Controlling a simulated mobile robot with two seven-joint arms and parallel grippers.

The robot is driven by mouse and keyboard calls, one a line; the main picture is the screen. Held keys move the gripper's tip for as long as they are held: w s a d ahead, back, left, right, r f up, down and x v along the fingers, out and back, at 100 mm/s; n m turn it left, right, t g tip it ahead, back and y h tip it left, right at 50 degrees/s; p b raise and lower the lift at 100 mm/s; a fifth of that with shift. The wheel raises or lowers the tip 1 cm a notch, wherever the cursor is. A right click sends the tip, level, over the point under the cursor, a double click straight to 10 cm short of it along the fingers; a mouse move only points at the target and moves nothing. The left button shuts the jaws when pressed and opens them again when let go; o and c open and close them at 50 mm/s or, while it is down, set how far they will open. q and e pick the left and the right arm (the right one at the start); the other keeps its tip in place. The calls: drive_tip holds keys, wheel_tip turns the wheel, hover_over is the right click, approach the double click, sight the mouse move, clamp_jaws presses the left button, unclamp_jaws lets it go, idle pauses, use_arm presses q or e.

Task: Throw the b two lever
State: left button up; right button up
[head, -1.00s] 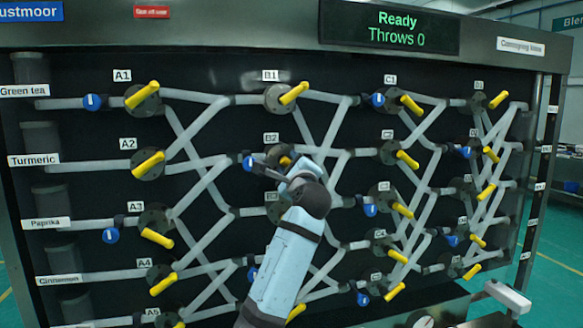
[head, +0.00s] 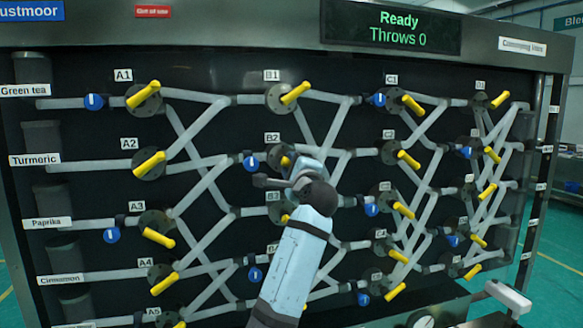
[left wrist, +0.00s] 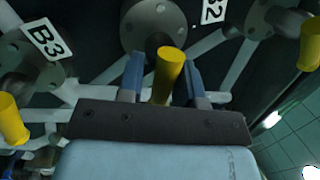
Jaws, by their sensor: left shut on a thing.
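The b two lever (head: 286,161) is a short yellow handle on a dark round flange under the B2 label (head: 272,137). My left gripper (head: 289,168) is at this lever and covers part of it in the head view. In the left wrist view the yellow lever (left wrist: 168,72) stands between the two blue fingers of my left gripper (left wrist: 164,78), which is shut on it. Its flange (left wrist: 153,27) shows behind, with the B2 label (left wrist: 212,10) to the right. My right gripper is in neither view.
Other yellow levers surround it, including the B1 lever (head: 295,92) above. The B3 label (left wrist: 43,40) shows at left in the wrist view. Grey pipes cross the dark panel. A blue round tag (head: 251,163) is left of B2. The display (head: 391,28) reads Ready, Throws 0.

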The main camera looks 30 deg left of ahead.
use_arm(q)
drive_tip(key=n, duration=0.2)
drive_tip(key=r+n+g, duration=0.1)
drive_tip(key=n, duration=0.4)
drive_tip(key=shift+d+r+g+y, duration=0.1)
drive_tip(key=shift+r+g+y, duration=0.2)
drive_tip(key=shift+y, duration=0.1)
drive_tip(key=n, duration=0.2)
drive_tip(key=n+g, duration=0.1)
drive_tip(key=n, duration=0.2)
drive_tip(key=shift+r+g, duration=0.2)
drive_tip(key=shift+g, duration=0.1)
drive_tip(key=shift+n, duration=0.4)
drive_tip(key=o, duration=0.7)
drive_tip(key=shift+s, duration=0.2)
drive_tip(key=shift+f, duration=0.1)
